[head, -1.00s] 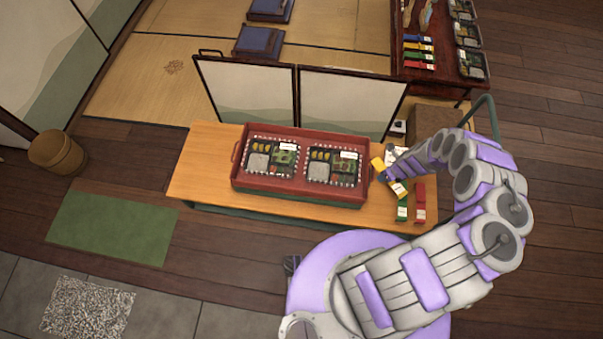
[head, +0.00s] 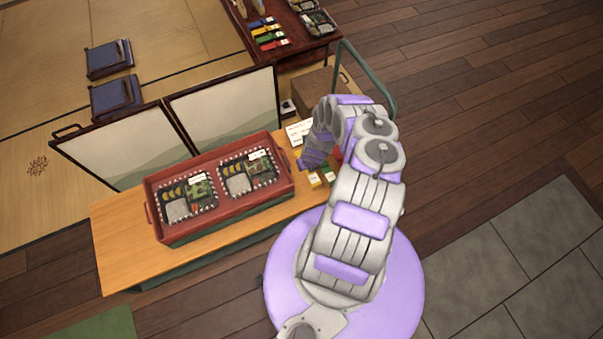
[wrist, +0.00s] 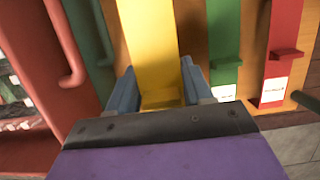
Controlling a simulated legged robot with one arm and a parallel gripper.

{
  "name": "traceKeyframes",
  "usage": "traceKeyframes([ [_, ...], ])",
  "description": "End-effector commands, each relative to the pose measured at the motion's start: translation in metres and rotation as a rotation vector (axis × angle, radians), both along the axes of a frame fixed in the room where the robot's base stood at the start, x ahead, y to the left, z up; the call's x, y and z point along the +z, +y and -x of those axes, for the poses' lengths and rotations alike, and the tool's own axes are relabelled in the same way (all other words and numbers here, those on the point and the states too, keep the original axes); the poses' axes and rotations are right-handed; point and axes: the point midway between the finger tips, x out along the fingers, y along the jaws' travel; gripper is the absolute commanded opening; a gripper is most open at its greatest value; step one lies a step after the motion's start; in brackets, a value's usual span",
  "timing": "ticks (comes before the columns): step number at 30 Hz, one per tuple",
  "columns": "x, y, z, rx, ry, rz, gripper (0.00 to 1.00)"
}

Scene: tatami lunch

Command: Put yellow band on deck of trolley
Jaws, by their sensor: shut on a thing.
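The yellow band (wrist: 150,45) is between the blue fingers of my gripper (wrist: 155,92) in the wrist view; my gripper is shut on it. In the head view my gripper (head: 308,160) is over the right end of the trolley's orange wooden deck (head: 125,245). A yellow end with a white label (head: 315,180) shows just below it; the rest is hidden by my arm. The trolley has a green handle (head: 378,75) at its right end. I cannot tell whether the band touches the deck.
A red tray (head: 160,232) with two lunch boxes fills the deck's middle. A green band (wrist: 225,45) and a red band (wrist: 283,50) lie right of the yellow one. Folding screens (head: 225,105) stand behind. The deck's left end is clear.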

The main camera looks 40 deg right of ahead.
Motion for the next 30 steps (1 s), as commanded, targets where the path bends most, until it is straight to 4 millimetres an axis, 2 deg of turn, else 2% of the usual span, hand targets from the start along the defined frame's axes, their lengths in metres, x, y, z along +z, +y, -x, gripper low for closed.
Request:
traceKeyframes([
  [1,-0.016,0.001,0.000,0.000,0.000,-0.003,0.17],
  [3,-0.027,0.000,0.000,0.000,0.000,-0.002,0.17],
  [8,-0.038,0.000,-0.001,-0.001,-0.002,0.003,0.17],
  [15,-0.067,0.002,0.000,0.000,-0.001,0.007,0.17],
  [24,-0.069,-0.001,0.000,0.000,-0.001,0.001,0.17],
  [25,-0.069,-0.001,0.000,0.000,-0.001,0.001,0.51],
  [30,-0.068,-0.001,0.000,0.001,-0.002,0.002,0.67],
])
